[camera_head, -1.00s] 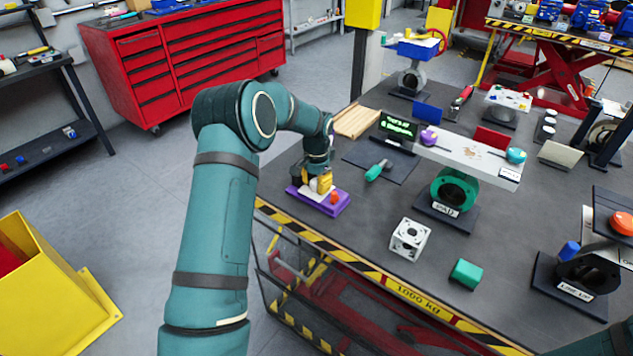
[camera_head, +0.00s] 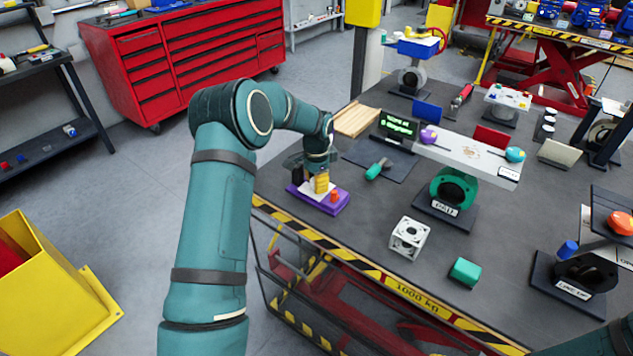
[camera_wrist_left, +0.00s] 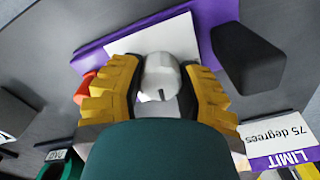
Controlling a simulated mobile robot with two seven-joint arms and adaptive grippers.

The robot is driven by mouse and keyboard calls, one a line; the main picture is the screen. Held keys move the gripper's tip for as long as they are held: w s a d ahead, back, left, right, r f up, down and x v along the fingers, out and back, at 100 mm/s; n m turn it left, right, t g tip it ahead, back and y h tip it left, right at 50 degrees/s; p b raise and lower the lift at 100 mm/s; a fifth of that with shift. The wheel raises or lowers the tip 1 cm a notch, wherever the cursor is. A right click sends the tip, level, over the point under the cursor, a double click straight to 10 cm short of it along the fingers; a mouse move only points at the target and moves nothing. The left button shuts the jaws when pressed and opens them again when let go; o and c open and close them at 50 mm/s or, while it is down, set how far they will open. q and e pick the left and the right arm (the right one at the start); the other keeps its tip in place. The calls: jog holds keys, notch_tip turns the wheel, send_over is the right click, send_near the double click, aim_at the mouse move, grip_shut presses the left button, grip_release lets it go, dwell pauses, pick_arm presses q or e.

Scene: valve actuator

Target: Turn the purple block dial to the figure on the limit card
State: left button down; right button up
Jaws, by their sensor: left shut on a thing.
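The purple block (camera_head: 338,207) lies at the table's front left edge; it also shows in the left wrist view (camera_wrist_left: 212,14), with a white plate on top. My left gripper (camera_head: 321,187) points down over it. In the left wrist view my left gripper (camera_wrist_left: 158,85) is shut on the round grey dial (camera_wrist_left: 160,72), a yellow finger on each side. A short dark mark shows on the dial. The limit card (camera_wrist_left: 272,138) appears upside down at the lower right and reads "LIMIT" and "75 degrees". My right gripper is out of view.
An orange knob (camera_head: 334,196) sits on the purple block, beside a finger. A dark block (camera_wrist_left: 250,55) is close to the right finger in the wrist view. A small display (camera_head: 398,126) with green lettering stands behind.

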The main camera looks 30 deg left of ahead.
pick_arm(q)
jog(key=c, duration=0.5)
grip_release()
notch_tip(320, 180, up, 12)
jog(key=shift+f, duration=0.1)
dwell(0.5)
